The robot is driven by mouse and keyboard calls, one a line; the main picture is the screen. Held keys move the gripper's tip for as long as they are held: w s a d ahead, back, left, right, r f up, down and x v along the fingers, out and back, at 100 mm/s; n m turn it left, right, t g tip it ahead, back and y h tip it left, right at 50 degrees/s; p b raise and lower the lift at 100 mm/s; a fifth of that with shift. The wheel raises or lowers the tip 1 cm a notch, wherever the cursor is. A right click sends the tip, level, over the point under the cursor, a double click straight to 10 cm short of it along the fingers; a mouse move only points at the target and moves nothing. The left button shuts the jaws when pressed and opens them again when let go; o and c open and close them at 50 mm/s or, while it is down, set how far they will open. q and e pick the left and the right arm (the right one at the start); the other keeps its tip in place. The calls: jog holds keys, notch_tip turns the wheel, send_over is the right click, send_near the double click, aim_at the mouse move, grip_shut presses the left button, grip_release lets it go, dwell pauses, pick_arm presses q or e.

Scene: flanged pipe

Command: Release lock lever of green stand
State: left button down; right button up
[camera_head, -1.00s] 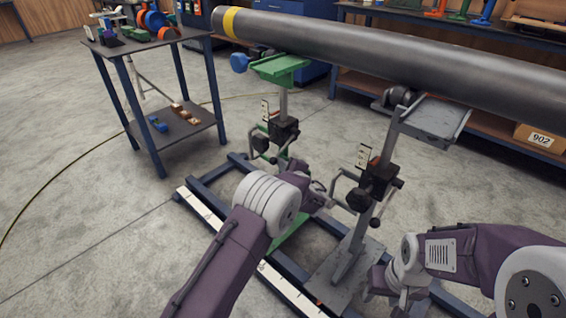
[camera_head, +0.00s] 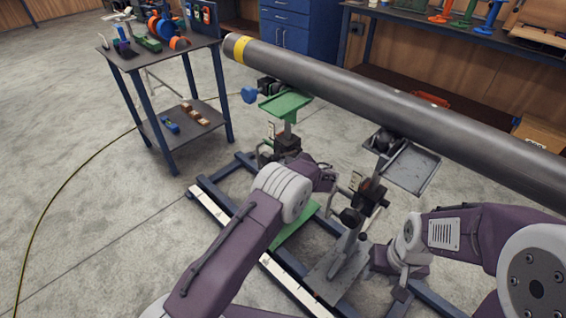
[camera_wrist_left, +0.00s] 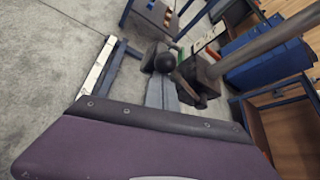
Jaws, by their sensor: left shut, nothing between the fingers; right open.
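The green stand has a green top plate (camera_head: 286,105) under the pipe, a post with a dark clamp block (camera_head: 287,144) and a green foot (camera_head: 296,226). Its lock lever is small and partly hidden behind my left arm; I cannot tell its position. My left gripper (camera_head: 328,180) is shut and empty, between the green stand and the grey stand, apart from the green clamp block. The left wrist view shows a black ball knob (camera_wrist_left: 165,62) beside a dark block (camera_wrist_left: 201,78); I cannot tell which stand they belong to. My right gripper (camera_head: 386,263) is open, low beside the grey stand.
The grey pipe (camera_head: 400,110) with a yellow band crosses above both stands. The grey stand (camera_head: 352,238) is close to both my arms. Blue floor rails (camera_head: 225,212) run beneath. A table (camera_head: 122,62) with parts stands at the left; the floor between is clear.

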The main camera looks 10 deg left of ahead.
pick_arm(q)
jog(key=shift+w+d+r+p, duration=0.1)
jog(key=shift+w+r+p, duration=0.15)
jog(key=shift+r, duration=0.35)
jog(key=shift+w+d+r+p, duration=0.15)
jog(key=shift+r+p, duration=0.1)
jog(key=shift+r, duration=0.3)
jog(key=shift+a+r, duration=0.1)
jog(key=shift+r, duration=0.05)
jog(key=shift+r, duration=0.1)
jog(key=p+v, duration=0.2)
jog(key=v, duration=0.7)
jog(key=shift+f, duration=0.3)
